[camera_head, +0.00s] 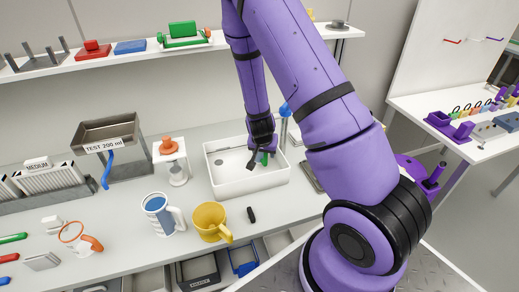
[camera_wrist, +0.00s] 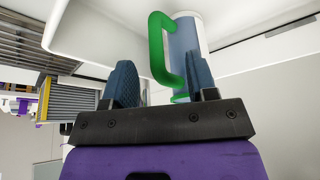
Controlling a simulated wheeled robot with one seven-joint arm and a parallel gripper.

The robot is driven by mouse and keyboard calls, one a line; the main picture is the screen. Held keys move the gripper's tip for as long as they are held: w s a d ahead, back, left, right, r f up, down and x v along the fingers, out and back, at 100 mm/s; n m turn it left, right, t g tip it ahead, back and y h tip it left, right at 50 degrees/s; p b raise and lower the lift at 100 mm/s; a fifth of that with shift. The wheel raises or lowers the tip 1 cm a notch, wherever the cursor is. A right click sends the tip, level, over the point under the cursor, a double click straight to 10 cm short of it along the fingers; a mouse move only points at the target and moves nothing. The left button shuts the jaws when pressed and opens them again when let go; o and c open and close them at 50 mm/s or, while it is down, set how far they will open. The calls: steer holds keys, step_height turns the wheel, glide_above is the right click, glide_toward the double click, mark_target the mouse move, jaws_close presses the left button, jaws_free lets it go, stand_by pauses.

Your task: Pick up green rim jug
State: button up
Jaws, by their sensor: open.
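The green rim jug shows in the wrist view as a grey-blue body (camera_wrist: 185,38) with a white edge and a bright green handle (camera_wrist: 157,45). In the head view only a small green part (camera_head: 265,158) shows at my gripper (camera_head: 258,160), inside the white basin (camera_head: 248,184); the rest is hidden by the gripper and arm. In the wrist view my gripper (camera_wrist: 163,70) is open. The handle lies between the two dark blue fingers, with the right finger overlapping the body. Whether either finger touches the jug cannot be told.
The basin walls stand close around my gripper. In front on the counter are a yellow mug (camera_head: 209,220), a blue-and-white jug (camera_head: 158,214) and a small black object (camera_head: 251,214). An orange-topped stand (camera_head: 174,158) is left of the basin. A shelf (camera_head: 120,60) runs above.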

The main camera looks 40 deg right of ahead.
steer(key=shift+x, duration=1.3)
jaws_close()
